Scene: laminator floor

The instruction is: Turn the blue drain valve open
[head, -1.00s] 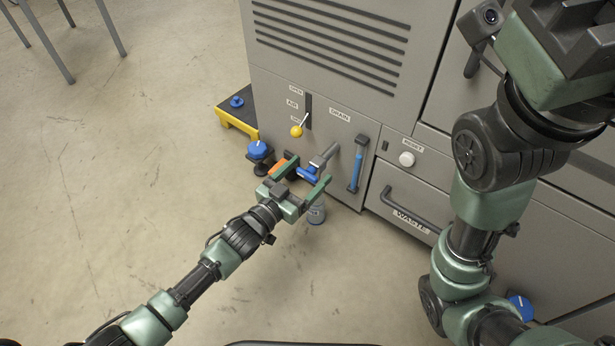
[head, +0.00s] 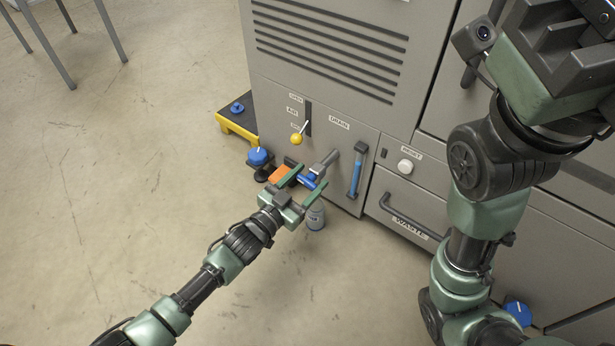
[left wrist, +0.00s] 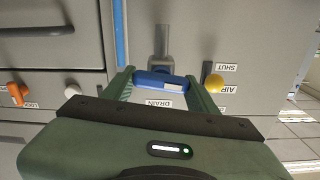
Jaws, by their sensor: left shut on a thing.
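The blue drain valve handle (head: 309,181) sits on the end of a grey pipe (head: 325,163) that sticks out of the machine front, under the DRAIN label. My left gripper (head: 311,178) has its two green fingers on either side of this handle and is shut on it. In the left wrist view the blue handle (left wrist: 162,82) lies crosswise between the fingertips, with the pipe (left wrist: 161,42) behind it. My right arm fills the right side of the head view; its gripper fingers are out of the picture.
A yellow-knobbed AIR lever (head: 297,139) is left of the pipe, and a blue-sleeved vertical bar (head: 356,177) right of it. A blue knob (head: 258,156) and an orange part (head: 281,175) are near the left finger. A small grey container (head: 316,216) stands on the floor below.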

